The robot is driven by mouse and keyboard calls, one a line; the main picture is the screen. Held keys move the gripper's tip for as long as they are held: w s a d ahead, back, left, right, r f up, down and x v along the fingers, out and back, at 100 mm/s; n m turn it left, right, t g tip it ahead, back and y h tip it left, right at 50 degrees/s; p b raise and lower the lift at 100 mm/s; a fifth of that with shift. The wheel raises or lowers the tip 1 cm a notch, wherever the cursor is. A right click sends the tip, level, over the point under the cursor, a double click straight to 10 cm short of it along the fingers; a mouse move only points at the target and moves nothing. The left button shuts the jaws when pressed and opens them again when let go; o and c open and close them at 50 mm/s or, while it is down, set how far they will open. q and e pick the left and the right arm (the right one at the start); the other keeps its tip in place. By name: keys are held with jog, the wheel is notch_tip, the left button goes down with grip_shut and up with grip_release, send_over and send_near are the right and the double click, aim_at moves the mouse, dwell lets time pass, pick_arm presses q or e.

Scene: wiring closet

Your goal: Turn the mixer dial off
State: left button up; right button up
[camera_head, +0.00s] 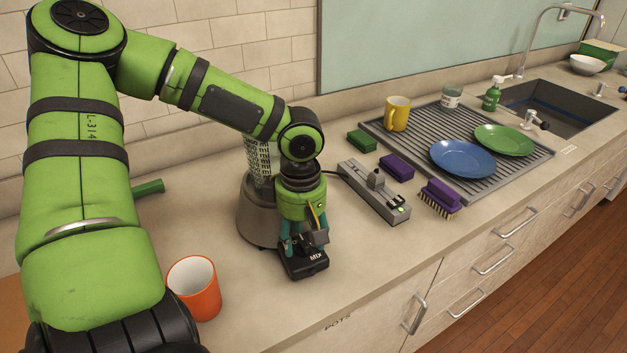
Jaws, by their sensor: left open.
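The mixer (258,222) stands on the counter with a dark, wide base and a clear jar with printed lettering, partly hidden behind my left arm. A small black control box marked MIX (304,266) sits at its front right. My left gripper (305,240) points down right over this box, with teal fingers apart. A dark piece, likely the dial, shows between the fingers. I cannot tell whether the fingers touch it, and its setting is not readable. My right gripper is not in view.
An orange cup (195,290) stands left of the mixer. A grey power strip (375,195) with a plug lies to its right. Sponges and a purple brush (440,197) lie beside the drying rack (520,165). The counter's front edge is clear near the box.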

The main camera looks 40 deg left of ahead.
aim_at(303, 236)
pick_arm(q)
jog(key=shift+r, duration=0.1)
notch_tip(303, 236, up, 6)
jog(key=p, duration=0.5)
jog(key=shift+w+p, duration=0.1)
jog(key=shift+p, duration=0.2)
jog(key=shift+a, duration=0.1)
jog(key=shift+r, duration=0.3)
notch_tip(303, 236, up, 11)
jog(key=shift+r, duration=0.2)
jog(key=shift+r, duration=0.1)
